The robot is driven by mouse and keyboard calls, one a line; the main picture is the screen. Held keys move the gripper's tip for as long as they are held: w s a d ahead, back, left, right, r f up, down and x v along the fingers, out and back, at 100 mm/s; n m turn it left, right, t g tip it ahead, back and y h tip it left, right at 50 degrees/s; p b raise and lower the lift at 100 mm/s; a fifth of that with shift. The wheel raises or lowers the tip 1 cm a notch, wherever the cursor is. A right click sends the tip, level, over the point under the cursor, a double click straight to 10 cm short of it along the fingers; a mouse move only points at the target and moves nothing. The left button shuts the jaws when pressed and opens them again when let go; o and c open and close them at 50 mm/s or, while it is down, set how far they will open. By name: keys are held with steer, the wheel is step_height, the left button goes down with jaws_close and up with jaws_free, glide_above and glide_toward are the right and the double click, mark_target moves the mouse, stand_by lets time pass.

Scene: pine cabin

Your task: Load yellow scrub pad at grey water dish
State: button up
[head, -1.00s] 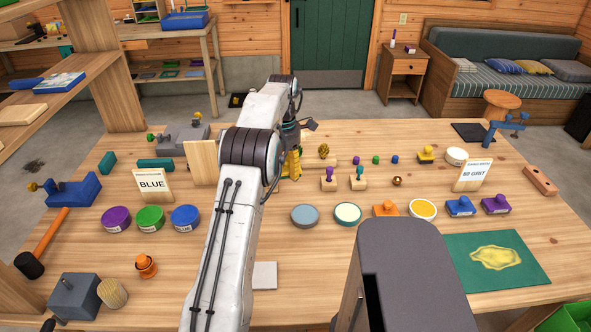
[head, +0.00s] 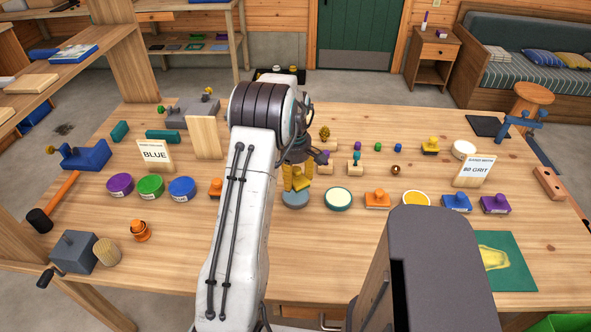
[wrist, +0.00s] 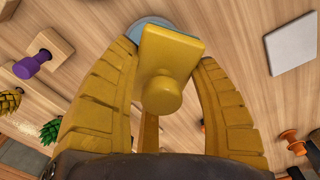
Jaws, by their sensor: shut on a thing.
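The yellow scrub pad (wrist: 172,50), a square block with a round knob, is between the two yellow fingers of my gripper (wrist: 167,62) in the wrist view. The fingers are shut on it. The grey water dish (wrist: 147,25) shows partly behind the pad there. In the head view my gripper (head: 297,181) is just above the grey water dish (head: 295,200), whose top is partly covered by the fingers. The gap between pad and dish cannot be judged clearly.
A teal-rimmed dish (head: 338,200) and an orange knobbed pad (head: 378,199) stand right of the grey dish. Purple (head: 120,185), green (head: 151,187) and blue (head: 182,189) dishes sit left. A white tile (wrist: 292,43) lies nearby. The front middle table is mostly clear.

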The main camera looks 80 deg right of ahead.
steer(key=m, duration=0.1)
steer(key=d+m, duration=0.1)
steer(key=m, duration=0.3)
steer(key=shift+d, duration=0.4)
steer(key=shift+f+m, duration=0.1)
steer(key=shift+m, duration=1.1)
steer(key=shift+f, duration=0.1)
steer(key=shift+f+b, duration=2.2)
steer(key=shift+f, duration=0.7)
steer(key=shift+f+b, duration=0.35)
steer(key=shift+f, duration=0.2)
steer(key=shift+r, duration=0.15)
steer(key=shift+r+p, duration=2.5)
steer(key=shift+r, duration=0.95)
steer(key=shift+d, duration=0.1)
